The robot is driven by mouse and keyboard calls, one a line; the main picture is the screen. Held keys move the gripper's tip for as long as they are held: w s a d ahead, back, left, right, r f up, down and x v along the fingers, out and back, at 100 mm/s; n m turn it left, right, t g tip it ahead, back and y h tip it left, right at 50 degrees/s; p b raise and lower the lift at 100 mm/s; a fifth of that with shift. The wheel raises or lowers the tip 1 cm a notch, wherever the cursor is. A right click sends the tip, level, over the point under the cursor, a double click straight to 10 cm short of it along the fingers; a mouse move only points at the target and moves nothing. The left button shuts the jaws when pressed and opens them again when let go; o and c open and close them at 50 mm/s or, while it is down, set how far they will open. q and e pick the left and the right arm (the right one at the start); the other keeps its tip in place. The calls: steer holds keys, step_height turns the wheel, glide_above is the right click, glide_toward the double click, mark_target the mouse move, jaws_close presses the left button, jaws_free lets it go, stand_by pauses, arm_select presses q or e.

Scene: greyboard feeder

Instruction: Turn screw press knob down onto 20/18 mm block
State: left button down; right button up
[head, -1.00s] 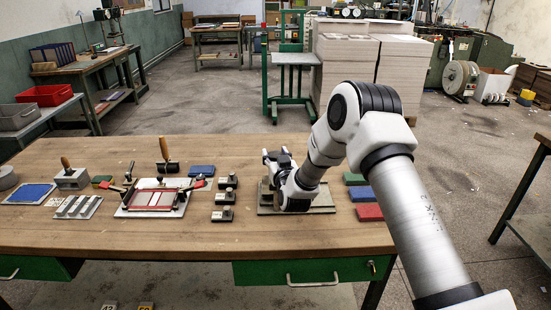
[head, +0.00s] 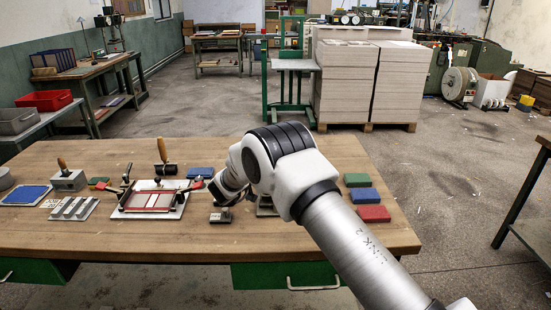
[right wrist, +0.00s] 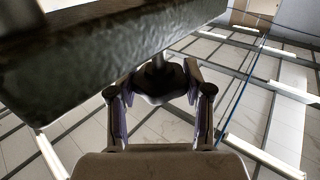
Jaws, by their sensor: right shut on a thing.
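My right gripper (right wrist: 160,88) is shut on a dark knob (right wrist: 160,80) in the right wrist view, one finger on each side. A stem joins the knob to a broad, dark, rough-faced piece (right wrist: 100,55) across the top left; I cannot tell whether this is the press or a block. In the head view my right wrist hangs over the small knobbed blocks and hides the fingertips. The front knobbed block (head: 220,216) shows just below the wrist. A grey metal piece (head: 265,206), perhaps part of the press, shows beside my arm; the rest is hidden. My left gripper is out of view.
A white framed jig (head: 150,199) with red bars stands left of the wrist. A blue pad (head: 200,172) lies behind it. Green, blue and red pads (head: 364,195) lie right of my arm. The front of the wooden table (head: 130,235) is clear.

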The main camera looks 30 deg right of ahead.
steer(key=shift+m+g, duration=0.6)
steer(key=shift+g, duration=0.3)
steer(key=shift+r+h, duration=0.1)
steer(key=shift+h, duration=0.2)
steer(key=o, duration=1.2)
steer(key=v, duration=1.2)
steer(key=shift+w, duration=0.15)
steer(key=shift+r, duration=0.1)
